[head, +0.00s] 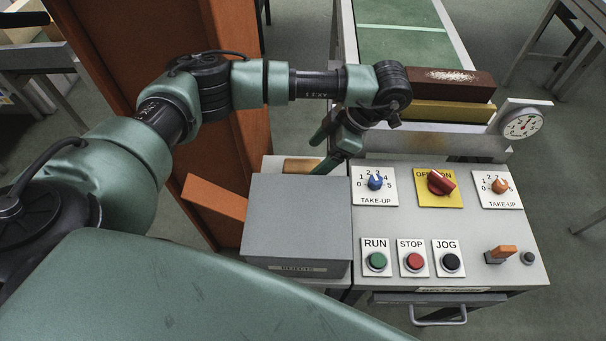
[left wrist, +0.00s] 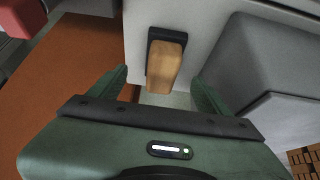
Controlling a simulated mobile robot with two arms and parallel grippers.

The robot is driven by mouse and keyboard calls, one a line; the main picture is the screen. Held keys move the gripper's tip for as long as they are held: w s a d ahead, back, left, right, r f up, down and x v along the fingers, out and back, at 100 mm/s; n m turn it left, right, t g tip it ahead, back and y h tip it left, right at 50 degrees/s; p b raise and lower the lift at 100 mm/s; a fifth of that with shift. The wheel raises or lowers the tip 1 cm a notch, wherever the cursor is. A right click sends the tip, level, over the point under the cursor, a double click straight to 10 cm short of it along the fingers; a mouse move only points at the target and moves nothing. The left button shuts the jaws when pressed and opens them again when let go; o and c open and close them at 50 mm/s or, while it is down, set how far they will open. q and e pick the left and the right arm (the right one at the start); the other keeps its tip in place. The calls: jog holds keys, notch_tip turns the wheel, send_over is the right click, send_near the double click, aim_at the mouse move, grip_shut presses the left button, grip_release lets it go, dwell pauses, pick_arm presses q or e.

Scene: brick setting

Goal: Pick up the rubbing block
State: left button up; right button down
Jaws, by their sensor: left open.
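What looks like the rubbing block is a tan wooden piece on a dark base (left wrist: 165,65). In the left wrist view it lies on a pale grey surface. In the head view only a tan part of this block (head: 300,165) shows behind the grey box. My left gripper (head: 314,157) is open and empty, its fingers pointing down toward the block. In the left wrist view, the fingers of the left gripper (left wrist: 158,80) stand apart on either side of the block's near end, with no contact visible. My right gripper is not in view.
A grey box (head: 300,215) stands just in front of the block. The control panel (head: 450,225) with knobs and buttons is to the right. A brown bar (head: 440,82) and a yellow bar (head: 440,110) lie behind it. An orange-brown post (head: 235,140) rises at left.

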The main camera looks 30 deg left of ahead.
aim_at(305, 165)
pick_arm(q)
jog(key=shift+x, duration=1)
jog(key=x, duration=0.2)
jog(key=p+x, duration=0.1)
jog(key=x, duration=0.2)
jog(key=shift+s+p, duration=0.25)
jog(key=shift+p, duration=0.05)
jog(key=shift+d, duration=0.1)
jog(key=shift+c, duration=0.2)
grip_shut()
jog(key=shift+w, duration=0.1)
jog(key=shift+r, duration=0.15)
jog(key=shift+r, duration=0.6)
notch_tip(305, 165, up, 19)
jog(key=shift+f, duration=0.2)
